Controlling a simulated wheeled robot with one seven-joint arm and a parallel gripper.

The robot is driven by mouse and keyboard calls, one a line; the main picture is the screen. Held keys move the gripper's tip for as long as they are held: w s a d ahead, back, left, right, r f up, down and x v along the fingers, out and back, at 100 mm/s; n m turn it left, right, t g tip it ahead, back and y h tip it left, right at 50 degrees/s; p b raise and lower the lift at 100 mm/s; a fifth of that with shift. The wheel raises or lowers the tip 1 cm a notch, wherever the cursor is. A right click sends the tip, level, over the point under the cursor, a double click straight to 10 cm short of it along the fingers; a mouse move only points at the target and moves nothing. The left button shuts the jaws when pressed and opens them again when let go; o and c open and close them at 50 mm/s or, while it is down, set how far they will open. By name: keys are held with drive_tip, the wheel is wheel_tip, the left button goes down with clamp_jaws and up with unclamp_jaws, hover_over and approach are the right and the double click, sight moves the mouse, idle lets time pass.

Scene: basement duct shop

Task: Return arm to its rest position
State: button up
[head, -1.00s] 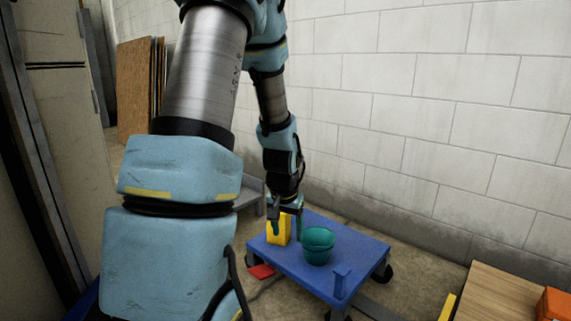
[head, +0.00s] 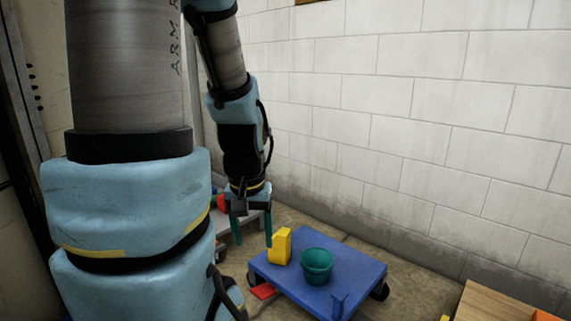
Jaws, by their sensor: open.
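My gripper (head: 252,238) hangs from my arm with its teal fingers pointing down. It is open, with a clear gap between the fingers and nothing held. It is above and to the left of a blue wheeled platform (head: 345,271), apart from the things on it. A yellow block-like object (head: 281,246) stands on the platform's left part. A teal bucket (head: 316,268) stands upright beside it, to the right.
A red flat piece (head: 263,292) lies by the platform's left edge. A wooden surface (head: 497,304) is at the bottom right, with an orange thing (head: 545,316) at its edge. A pale block wall (head: 430,130) closes off the back. A grey low surface with red things (head: 222,204) is partly hidden behind my gripper.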

wheel_tip(320, 180, up, 22)
drive_tip(key=p, duration=2)
drive_tip(key=shift+r, duration=0.15)
